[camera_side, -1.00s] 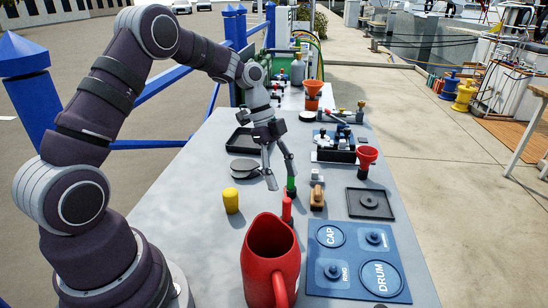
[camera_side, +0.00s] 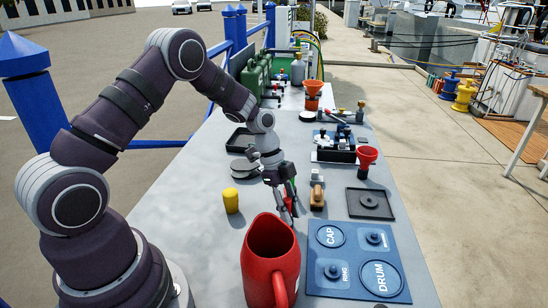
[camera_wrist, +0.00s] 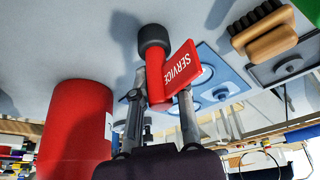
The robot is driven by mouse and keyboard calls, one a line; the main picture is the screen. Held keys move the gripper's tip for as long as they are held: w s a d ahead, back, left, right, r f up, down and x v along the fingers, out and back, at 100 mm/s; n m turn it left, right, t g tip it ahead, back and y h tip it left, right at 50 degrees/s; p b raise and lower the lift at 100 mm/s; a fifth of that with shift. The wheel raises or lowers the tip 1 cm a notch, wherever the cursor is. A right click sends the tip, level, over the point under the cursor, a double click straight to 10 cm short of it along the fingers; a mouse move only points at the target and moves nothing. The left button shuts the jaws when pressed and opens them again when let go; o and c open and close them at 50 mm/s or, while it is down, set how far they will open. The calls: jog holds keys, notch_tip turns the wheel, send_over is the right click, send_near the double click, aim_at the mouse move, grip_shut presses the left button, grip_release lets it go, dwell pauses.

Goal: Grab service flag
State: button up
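The service flag (camera_wrist: 182,66) is a red tab with white "SERVICE" lettering on a red post, with a round black end. It shows large in the wrist view; in the side view only a bit of red (camera_side: 294,206) shows at the fingers. My gripper (camera_wrist: 162,98) is open, with one finger on each side of the flag's post. The right finger is partly behind the tab. Contact with the post cannot be made out. In the side view my gripper (camera_side: 286,208) points down, low over the table behind the red jug.
A red jug (camera_side: 270,262) stands close in front of my gripper. A wooden-handled brush (camera_side: 317,197) lies to the right, beside a blue marked board (camera_side: 318,285). A yellow cylinder (camera_side: 231,201) stands to the left. A dark square tray (camera_side: 371,203) lies further right.

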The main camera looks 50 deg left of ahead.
grip_shut()
